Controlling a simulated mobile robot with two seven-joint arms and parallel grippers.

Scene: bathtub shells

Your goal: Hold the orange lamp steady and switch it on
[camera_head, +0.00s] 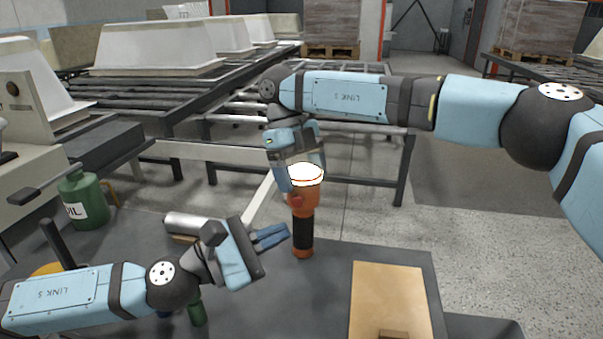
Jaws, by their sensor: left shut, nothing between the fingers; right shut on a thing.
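The orange lamp (303,200) stands upright near the far edge of the dark table. It has a black grip, an orange base and a red button on its side. Its top face glows bright white. My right gripper (302,180) comes down from above and is shut on the lamp's head, with a finger on either side. My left gripper (286,231) is shut and empty. Its fingertips point right, just left of the lamp's black grip and below the red button. I cannot tell whether they touch the lamp.
A green oil can (82,200) stands at the left. A metal cylinder (193,224) lies behind my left wrist, and a green item (197,313) lies below it. A tan board (390,300) lies at the right of the table (330,270). Roller conveyors with white tubs stand behind.

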